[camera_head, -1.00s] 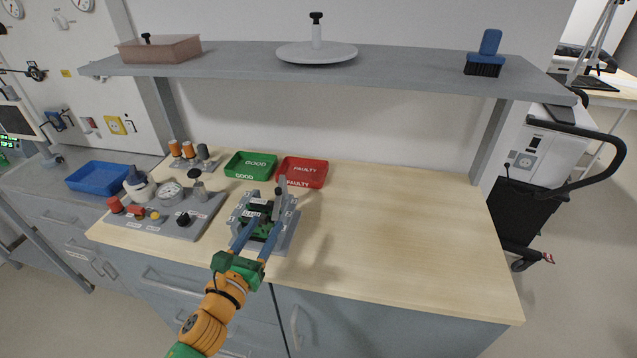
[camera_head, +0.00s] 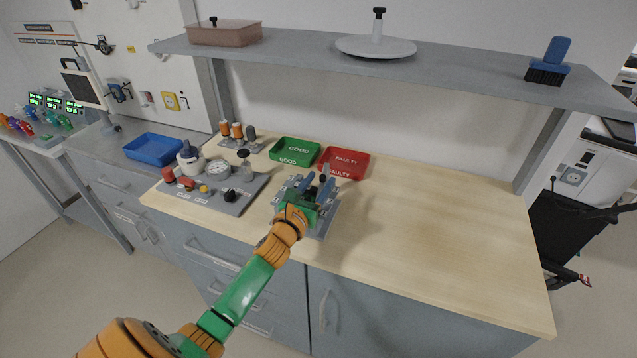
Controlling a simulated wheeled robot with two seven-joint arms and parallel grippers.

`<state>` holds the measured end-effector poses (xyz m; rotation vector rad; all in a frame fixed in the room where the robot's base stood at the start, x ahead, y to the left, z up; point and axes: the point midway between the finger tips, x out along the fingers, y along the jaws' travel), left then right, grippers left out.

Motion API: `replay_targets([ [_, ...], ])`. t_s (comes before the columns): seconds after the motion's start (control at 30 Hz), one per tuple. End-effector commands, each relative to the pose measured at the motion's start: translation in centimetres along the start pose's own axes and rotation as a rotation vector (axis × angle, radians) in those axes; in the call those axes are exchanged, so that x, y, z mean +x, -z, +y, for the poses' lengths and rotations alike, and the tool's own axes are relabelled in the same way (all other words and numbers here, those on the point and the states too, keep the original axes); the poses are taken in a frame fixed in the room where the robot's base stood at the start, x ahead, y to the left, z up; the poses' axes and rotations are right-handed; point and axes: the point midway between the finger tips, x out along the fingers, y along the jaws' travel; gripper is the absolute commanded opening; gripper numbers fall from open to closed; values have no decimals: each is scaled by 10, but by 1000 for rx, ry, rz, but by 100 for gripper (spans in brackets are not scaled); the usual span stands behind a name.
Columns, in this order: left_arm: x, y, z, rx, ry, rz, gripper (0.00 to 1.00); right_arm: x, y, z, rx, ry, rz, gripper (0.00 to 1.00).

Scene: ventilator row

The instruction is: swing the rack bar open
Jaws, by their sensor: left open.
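A grey test fixture (camera_head: 323,228) sits on the bench just left of its middle, in front of the green and red trays. My left gripper (camera_head: 317,183) is over the fixture, its two blue fingers apart and pointing toward the back. The gripper and its green palm cover most of the fixture's upper part. The rack bar is hidden or cannot be told apart from the other grey parts there. Whether the fingers touch it, I cannot tell. I see nothing held between them. My right gripper is not in view.
Behind the fixture lie a green tray (camera_head: 296,151) marked GOOD and a red tray (camera_head: 344,163) marked FAULTY. A control panel (camera_head: 236,206) with a gauge and knobs stands to the left. A grey shelf (camera_head: 470,79) hangs above. The right of the wooden bench (camera_head: 450,230) is clear.

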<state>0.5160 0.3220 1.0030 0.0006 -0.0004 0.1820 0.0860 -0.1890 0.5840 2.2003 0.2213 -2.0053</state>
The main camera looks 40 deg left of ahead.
Motion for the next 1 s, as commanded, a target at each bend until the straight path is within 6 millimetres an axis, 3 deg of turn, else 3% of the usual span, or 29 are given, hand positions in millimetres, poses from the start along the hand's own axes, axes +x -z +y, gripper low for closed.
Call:
replay_targets([
  [0.03,0,0,0,0,0,0,46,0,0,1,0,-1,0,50],
  [0.2,0,0,0,0,0,0,0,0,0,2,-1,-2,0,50],
  [1.0,0,0,0,-1,0,1,0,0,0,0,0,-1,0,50],
])
